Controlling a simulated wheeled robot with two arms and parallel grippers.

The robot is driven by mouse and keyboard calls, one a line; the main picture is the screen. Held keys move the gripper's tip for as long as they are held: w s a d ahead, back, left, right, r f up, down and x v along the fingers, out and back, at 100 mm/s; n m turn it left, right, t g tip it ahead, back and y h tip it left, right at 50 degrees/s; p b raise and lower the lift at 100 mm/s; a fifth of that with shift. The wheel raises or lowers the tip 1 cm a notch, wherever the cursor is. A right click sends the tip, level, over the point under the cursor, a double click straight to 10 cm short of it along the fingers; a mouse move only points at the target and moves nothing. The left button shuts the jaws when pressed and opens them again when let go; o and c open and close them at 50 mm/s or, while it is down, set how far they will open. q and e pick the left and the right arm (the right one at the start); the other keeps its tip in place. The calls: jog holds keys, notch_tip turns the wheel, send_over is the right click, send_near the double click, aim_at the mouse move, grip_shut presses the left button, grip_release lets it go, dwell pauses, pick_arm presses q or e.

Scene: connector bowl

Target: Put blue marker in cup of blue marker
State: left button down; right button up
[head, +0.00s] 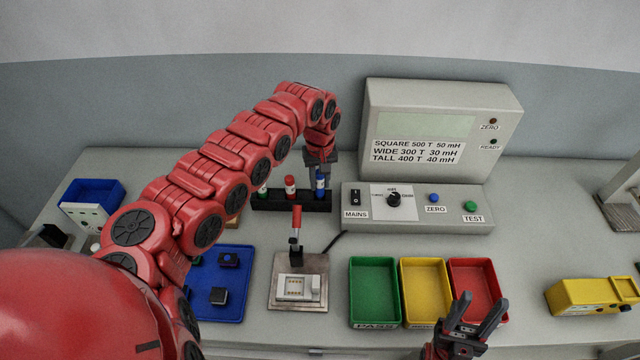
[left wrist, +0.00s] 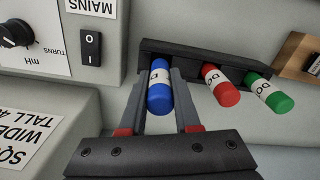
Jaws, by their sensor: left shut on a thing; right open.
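The blue marker (left wrist: 159,88) stands at one end of a black marker rack (left wrist: 190,58), in line with its cup. My left gripper (left wrist: 157,85) is shut on the blue marker, with one finger on each side of it. In the head view the left gripper (head: 319,168) is at the right end of the rack (head: 300,204), and the blue marker (head: 320,184) shows below it. I cannot tell how deep the marker sits in the cup. The red marker (head: 290,187) and green marker (head: 263,188) stand in the same rack. My right gripper (head: 472,312) is open and empty near the front edge.
A grey meter (head: 440,125) and its control panel (head: 418,207) stand right of the rack. A lever fixture (head: 298,280) is in front. Green (head: 352,290), yellow (head: 405,290) and red trays (head: 490,275), a blue tray (head: 240,300) and a yellow device (head: 592,296) lie around.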

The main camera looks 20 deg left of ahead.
pick_arm(q)
jog(key=shift+s+d+f, duration=0.1)
jog(key=shift+f, duration=1.1)
jog(key=c, duration=0.6)
grip_release()
jog(key=shift+f, duration=0.1)
